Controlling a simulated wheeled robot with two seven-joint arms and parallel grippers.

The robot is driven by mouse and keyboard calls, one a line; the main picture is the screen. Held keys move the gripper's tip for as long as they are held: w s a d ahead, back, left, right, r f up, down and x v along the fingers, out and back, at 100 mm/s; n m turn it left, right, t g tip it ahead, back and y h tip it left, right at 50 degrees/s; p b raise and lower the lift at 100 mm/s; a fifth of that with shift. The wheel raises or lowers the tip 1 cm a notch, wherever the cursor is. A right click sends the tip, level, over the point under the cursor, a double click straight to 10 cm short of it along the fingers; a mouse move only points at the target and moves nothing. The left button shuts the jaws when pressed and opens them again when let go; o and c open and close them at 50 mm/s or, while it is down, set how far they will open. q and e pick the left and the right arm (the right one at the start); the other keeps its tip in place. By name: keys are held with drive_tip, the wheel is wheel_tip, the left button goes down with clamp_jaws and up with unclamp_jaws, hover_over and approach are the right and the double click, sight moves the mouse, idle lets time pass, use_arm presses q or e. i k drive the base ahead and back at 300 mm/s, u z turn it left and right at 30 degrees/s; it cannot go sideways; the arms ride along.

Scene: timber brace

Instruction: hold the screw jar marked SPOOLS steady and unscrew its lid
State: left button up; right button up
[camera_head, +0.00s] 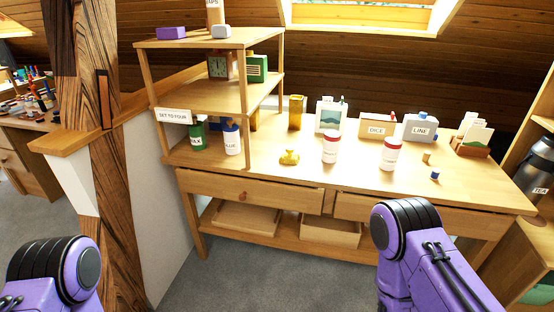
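Two white jars with red lids stand upright on the wooden desk (275,181). One jar (330,148) is near the desk's middle, and the other jar (391,155) is a little to its right. Both have labels too small to read, so I cannot tell which one is marked SPOOLS. Both lids appear to be on. Purple links of my two arms show at the lower left and lower right, apart from the jars. Neither gripper is in view.
A yellow object (289,157) sits left of the jars. A DICE box (377,128) and a LINE box (420,129) stand behind them. A small blue cube (435,175) lies to the right. A wooden shelf unit (209,43) rises at the desk's left end.

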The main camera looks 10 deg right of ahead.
sight(330, 150)
drive_tip(key=u, duration=1)
drive_tip(key=i, duration=0.65)
drive_tip(key=z, duration=0.35)
